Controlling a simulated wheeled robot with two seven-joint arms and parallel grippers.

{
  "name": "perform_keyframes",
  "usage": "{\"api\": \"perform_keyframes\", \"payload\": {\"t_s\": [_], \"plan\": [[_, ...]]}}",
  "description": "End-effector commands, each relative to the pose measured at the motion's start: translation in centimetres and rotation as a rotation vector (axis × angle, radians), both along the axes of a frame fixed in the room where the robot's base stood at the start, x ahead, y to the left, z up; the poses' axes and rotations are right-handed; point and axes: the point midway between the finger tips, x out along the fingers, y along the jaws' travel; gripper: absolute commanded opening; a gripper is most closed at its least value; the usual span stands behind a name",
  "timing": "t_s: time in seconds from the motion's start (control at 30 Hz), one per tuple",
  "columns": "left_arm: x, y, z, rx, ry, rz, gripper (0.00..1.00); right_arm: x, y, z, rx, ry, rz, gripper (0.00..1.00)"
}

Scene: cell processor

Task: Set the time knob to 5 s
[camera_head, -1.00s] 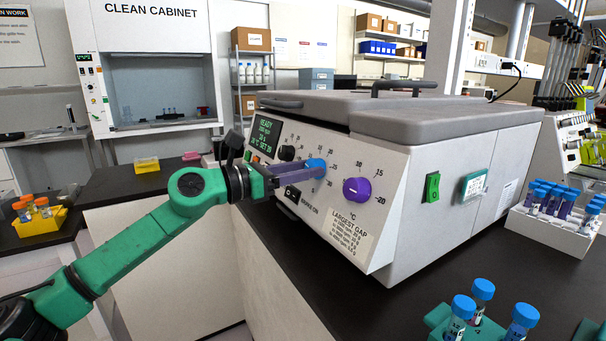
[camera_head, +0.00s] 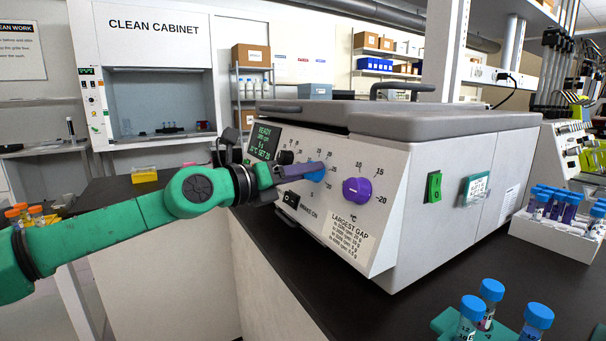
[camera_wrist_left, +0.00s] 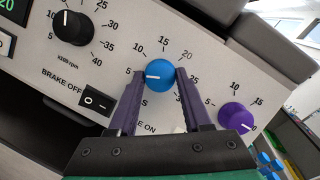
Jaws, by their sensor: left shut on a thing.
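The blue time knob (camera_head: 314,174) sits in the middle of the processor's sloped front panel (camera_head: 330,215). It also shows in the left wrist view (camera_wrist_left: 160,74), where its white pointer line points left, towards the 5 mark. My left gripper (camera_head: 312,170) is shut on this knob, with a purple finger on either side of it (camera_wrist_left: 161,78). In the head view the fingers partly cover the knob and its scale. The green display (camera_head: 264,140) reads READY, with a small single-digit seconds line that is hard to read. My right gripper is not in view.
A black knob (camera_wrist_left: 72,28) lies left of the blue knob and a purple knob (camera_head: 356,190) right of it. A white tube rack (camera_head: 560,237) and capped tubes (camera_head: 490,300) stand on the bench at right.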

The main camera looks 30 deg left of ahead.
Motion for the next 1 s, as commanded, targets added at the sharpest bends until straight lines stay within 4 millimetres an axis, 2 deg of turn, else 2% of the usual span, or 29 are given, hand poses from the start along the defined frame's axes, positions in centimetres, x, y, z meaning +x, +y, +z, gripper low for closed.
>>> {"api": "perform_keyframes", "payload": {"t_s": [0.37,0.4,0.47,0.5,0.83,1.0], "plan": [[0.0,0.1,0.2,-0.009,-0.001,0.004,0.00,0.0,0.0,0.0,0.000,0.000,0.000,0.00],[0.0,0.1,0.2,-0.009,-0.001,0.004,0.53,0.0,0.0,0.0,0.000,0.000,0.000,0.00],[0.0,0.1,0.2,-0.008,-0.001,0.004,0.76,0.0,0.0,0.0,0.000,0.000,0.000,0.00],[0.0,0.1,0.2,-0.007,0.000,0.003,0.79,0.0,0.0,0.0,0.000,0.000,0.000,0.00],[-0.1,0.1,0.0,-0.006,0.001,0.002,0.79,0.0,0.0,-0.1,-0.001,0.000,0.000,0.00],[-0.9,0.3,0.0,-0.003,-0.004,0.001,0.79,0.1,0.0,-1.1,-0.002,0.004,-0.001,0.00]]}}
